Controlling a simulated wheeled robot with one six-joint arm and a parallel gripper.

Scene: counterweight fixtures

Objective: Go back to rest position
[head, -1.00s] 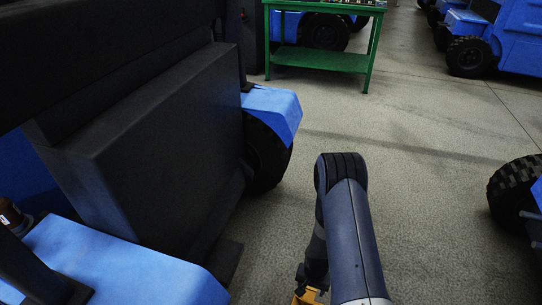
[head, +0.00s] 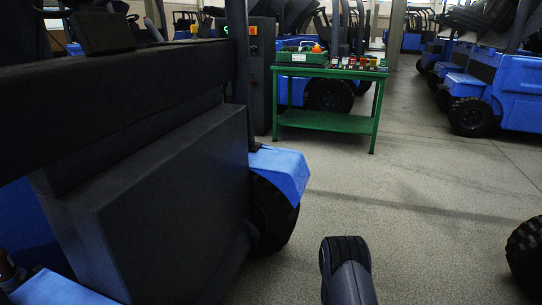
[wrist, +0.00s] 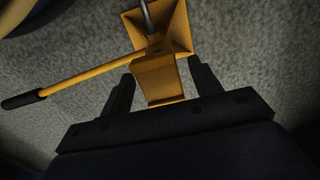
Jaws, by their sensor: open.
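My gripper (wrist: 160,92) shows in the wrist view with its two dark fingers apart. A yellow fixture with a square plate (wrist: 172,25) and a long yellow lever with a black grip (wrist: 60,84) lies beyond and between the fingers. A yellow block on it shows between the fingertips; I cannot tell whether they touch it. In the head view only my dark arm link shows at the bottom; the gripper is out of that view. A large dark counterweight block (head: 165,200) sits on the blue vehicle at the left.
A green table (head: 325,122) with a green case (head: 301,57) and small coloured items stands at the back. Blue vehicles (head: 520,100) line the right side. A black wheel (head: 526,250) is at the right edge. The grey floor (head: 420,215) between is clear.

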